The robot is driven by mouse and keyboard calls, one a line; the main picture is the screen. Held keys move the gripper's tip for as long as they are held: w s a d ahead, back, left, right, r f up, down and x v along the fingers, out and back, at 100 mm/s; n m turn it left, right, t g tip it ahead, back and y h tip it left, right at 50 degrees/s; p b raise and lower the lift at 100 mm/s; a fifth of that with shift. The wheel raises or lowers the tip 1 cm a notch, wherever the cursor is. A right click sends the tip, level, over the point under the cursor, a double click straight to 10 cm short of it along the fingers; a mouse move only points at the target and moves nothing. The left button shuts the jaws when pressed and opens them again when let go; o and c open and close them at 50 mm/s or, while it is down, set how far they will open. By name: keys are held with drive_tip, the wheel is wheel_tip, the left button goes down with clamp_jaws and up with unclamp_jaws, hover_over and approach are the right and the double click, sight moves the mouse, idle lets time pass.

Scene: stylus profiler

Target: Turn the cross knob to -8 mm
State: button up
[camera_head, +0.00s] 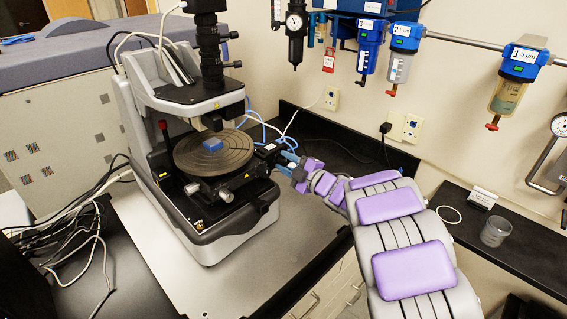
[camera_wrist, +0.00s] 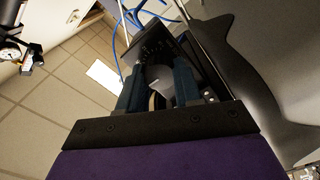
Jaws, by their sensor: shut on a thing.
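The stylus profiler (camera_head: 200,215) stands on the grey plate with its round dark stage (camera_head: 214,158) and a small blue block (camera_head: 213,144) on it. My gripper (camera_head: 285,160) is at the right side of the stage base. In the wrist view my gripper's two dark blue fingers (camera_wrist: 158,88) are shut on a grey round knob (camera_wrist: 158,74), one finger on each side. The fingers hide part of the knob, and its scale cannot be read. Another knob (camera_head: 225,194), silver, sticks out at the front of the stage base, apart from my gripper.
Blue cables (camera_head: 262,128) run behind the stage, near my gripper. Air filters with blue tops (camera_head: 525,60) hang on the wall at the right. A clear cup (camera_head: 495,231) stands on the black side counter. The plate in front of the profiler is bare.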

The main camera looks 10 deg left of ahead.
drive_tip(key=shift+d, duration=0.4)
clamp_jaws()
drive_tip(key=shift+a+f+n+b, duration=0.15)
drive_tip(key=shift+f+n+b, duration=0.3)
drive_tip(key=shift+b, duration=0.8)
drive_tip(key=n+b, duration=0.3)
drive_tip(key=b, duration=0.2)
drive_tip(key=shift+r+n+b, duration=0.15)
drive_tip(key=shift+n+b, duration=0.5)
drive_tip(key=shift+b, duration=0.4)
drive_tip(key=shift+r+n, duration=0.2)
drive_tip(key=shift+n, duration=0.1)
